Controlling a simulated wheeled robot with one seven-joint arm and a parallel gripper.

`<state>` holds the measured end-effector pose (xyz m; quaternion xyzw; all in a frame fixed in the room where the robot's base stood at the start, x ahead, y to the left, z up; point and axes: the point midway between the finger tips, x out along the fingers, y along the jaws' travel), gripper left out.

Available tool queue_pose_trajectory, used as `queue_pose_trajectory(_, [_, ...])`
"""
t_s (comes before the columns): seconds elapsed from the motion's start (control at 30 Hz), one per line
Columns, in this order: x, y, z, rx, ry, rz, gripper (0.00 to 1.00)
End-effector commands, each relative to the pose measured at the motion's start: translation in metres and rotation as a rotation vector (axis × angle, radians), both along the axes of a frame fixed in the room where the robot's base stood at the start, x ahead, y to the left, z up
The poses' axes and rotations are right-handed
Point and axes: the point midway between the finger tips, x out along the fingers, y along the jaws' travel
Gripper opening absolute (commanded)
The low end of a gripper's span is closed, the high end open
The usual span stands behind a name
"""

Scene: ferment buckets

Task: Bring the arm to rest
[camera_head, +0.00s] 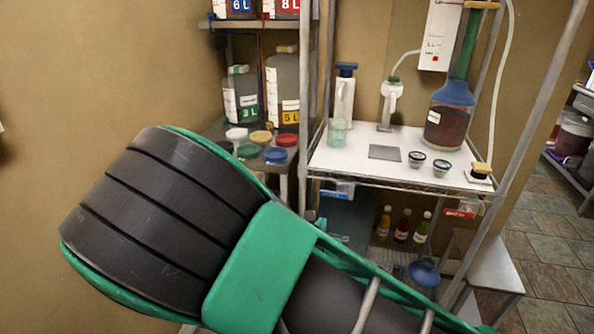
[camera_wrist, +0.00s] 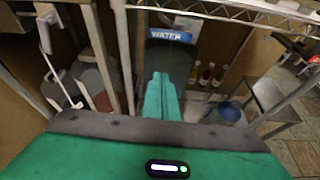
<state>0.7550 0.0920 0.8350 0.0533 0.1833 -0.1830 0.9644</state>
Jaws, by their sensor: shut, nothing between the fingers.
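My gripper (camera_wrist: 160,78) shows in the wrist view as two green fingers lying side by side. It is shut and empty. It points toward a dark container with a blue WATER label (camera_wrist: 169,35), with no contact that I can make out. In the head view my green and dark grey arm crosses the lower left and middle. My fingertips cannot be made out there.
Jugs and coloured lids stand left.

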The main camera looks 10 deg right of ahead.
Motion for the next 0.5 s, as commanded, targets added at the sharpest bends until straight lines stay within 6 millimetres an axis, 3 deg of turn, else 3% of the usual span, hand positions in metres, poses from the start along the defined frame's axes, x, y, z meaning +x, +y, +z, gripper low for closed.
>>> queue_pose_trajectory(0.17, [-0.003,-0.038,-0.001,0.118,0.012,-0.152,0.0])
queue_pose_trajectory(0.37, [-0.024,-0.116,-0.003,0.402,0.012,-0.52,0.0])
queue_pose_trajectory(0.5, [-0.05,-0.162,-0.002,0.595,-0.009,-0.789,0.0])
